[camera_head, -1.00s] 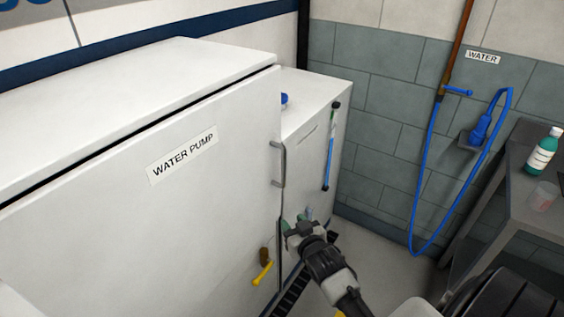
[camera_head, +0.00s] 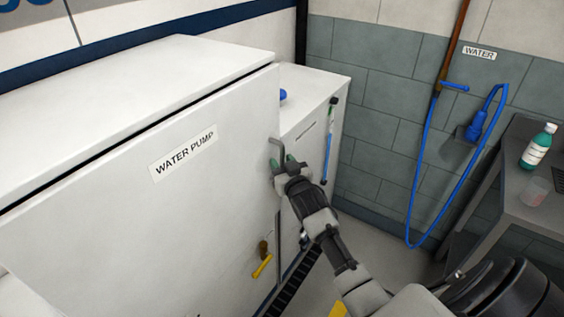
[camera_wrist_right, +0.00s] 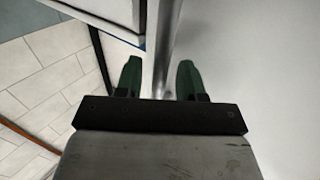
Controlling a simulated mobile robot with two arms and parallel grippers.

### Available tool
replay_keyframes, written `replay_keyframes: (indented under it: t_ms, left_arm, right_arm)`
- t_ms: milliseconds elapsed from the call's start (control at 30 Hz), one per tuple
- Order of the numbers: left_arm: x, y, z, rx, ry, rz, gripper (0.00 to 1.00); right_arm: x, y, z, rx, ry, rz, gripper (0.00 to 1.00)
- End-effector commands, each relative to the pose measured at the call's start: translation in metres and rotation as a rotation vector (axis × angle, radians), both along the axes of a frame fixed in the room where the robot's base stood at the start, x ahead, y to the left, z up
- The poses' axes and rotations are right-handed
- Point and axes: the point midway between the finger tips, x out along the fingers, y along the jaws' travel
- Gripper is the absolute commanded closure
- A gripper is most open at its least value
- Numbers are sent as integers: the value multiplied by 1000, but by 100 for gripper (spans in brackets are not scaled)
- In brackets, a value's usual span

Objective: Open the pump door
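The white pump door (camera_head: 130,220) carries a "WATER PUMP" label (camera_head: 184,156) and fills the left of the head view. A thin gap runs along its top, and it looks shut. Its grey bar handle (camera_head: 275,147) is at the right edge, its lower part hidden by my gripper. My right gripper (camera_head: 282,164) is at the handle, its green fingertips apart. In the wrist view the handle bar (camera_wrist_right: 165,50) passes between the two open fingers (camera_wrist_right: 160,78), with space on both sides. My left gripper is not in view.
A smaller white cabinet (camera_head: 315,98) stands to the right of the pump cabinet. A blue hose (camera_head: 424,170) hangs on the tiled wall. A grey table (camera_head: 520,192) with a green bottle (camera_head: 538,146) and a clear cup (camera_head: 533,191) is at the right.

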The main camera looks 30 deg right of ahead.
Motion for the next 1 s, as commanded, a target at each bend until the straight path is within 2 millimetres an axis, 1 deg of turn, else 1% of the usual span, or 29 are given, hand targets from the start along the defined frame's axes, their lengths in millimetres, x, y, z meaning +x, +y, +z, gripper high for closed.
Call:
replay_keyframes:
  t_ms: [100, 333, 367, 600, 867, 1000]
  left_arm:
    - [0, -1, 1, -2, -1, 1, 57]
    - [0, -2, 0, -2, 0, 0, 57]
    - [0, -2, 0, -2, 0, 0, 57]
    - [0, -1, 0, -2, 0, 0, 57]
    - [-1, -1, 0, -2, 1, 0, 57]
    - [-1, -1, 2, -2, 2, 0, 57]
  right_arm:
    - [5, -1, 0, 0, 1, 0, 61]
    - [5, -1, 0, 0, 0, 1, 61]
    - [5, -1, 0, -1, 0, 1, 63]
    - [5, -1, 0, -1, 0, 0, 99]
    - [5, -1, 0, 0, 0, 0, 100]
    - [2, -4, 0, 0, 1, -10, 100]
